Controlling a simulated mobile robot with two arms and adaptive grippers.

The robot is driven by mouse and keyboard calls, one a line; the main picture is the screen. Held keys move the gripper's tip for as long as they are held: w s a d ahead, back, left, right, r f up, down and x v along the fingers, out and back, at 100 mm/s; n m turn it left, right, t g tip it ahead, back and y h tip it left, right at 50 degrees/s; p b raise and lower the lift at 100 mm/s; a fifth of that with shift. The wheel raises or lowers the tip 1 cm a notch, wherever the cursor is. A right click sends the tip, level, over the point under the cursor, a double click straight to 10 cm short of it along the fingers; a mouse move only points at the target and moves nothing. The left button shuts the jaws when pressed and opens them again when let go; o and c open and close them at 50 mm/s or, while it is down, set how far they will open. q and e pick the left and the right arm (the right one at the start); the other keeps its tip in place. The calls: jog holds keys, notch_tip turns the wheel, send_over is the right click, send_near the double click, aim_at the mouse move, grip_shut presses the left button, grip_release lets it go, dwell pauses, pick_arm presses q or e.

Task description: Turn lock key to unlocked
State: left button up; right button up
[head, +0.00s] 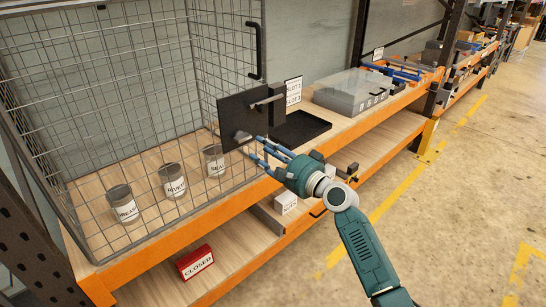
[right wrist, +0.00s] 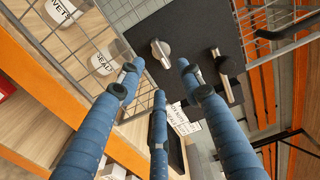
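The black lock plate (head: 234,112) is on the front of the wire cage (head: 215,45). A small grey lock key (head: 242,136) sticks out low on the plate. In the right wrist view the key (right wrist: 160,50) is a metal knob on the dark plate (right wrist: 195,30), beyond the fingertips. A metal bar handle (head: 268,100) sits higher on the plate; it also shows in the right wrist view (right wrist: 224,78). My right gripper (head: 260,151) is open, its blue fingers spread just in front of the key, apart from it. My left gripper is not in view.
Labelled jars (head: 173,181) stand inside the cage. A black tray (head: 300,128) and a clear-lidded case (head: 352,90) lie right of the plate on the shelf. A red CLOSED sign (head: 195,262) is on the lower shelf. The aisle floor at right is free.

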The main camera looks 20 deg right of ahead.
jog(key=shift+v, duration=2.3)
jog(key=s+d+f+n+g+h, duration=0.1)
jog(key=s+f+g+h, duration=0.1)
jog(key=f, duration=1.1)
jog(key=s+d+f+n+g+h, duration=0.1)
jog(key=s+f+g+h, duration=0.1)
jog(key=f, duration=1.2)
jog(key=s+f+n+g+h, duration=0.1)
jog(key=s+f+n+g, duration=0.1)
jog(key=s+f, duration=0.7)
jog(key=s+f+n+g, duration=0.25)
jog(key=s+f, duration=0.25)
jog(key=f, duration=0.7)
jog(key=s+a+f+n+g, duration=0.2)
jog(key=s+f, duration=0.4)
jog(key=s, duration=0.7)
jog(key=s+a+f+n+g, duration=0.2)
jog(key=s+f+n, duration=0.3)
jog(key=s, duration=0.9)
jog(key=s+a+f+n+g+h, duration=0.1)
jog(key=s+f+n+g, duration=0.2)
jog(key=s+f, duration=0.6)
jog(key=s, duration=0.5)
jog(key=shift+a, duration=0.4)
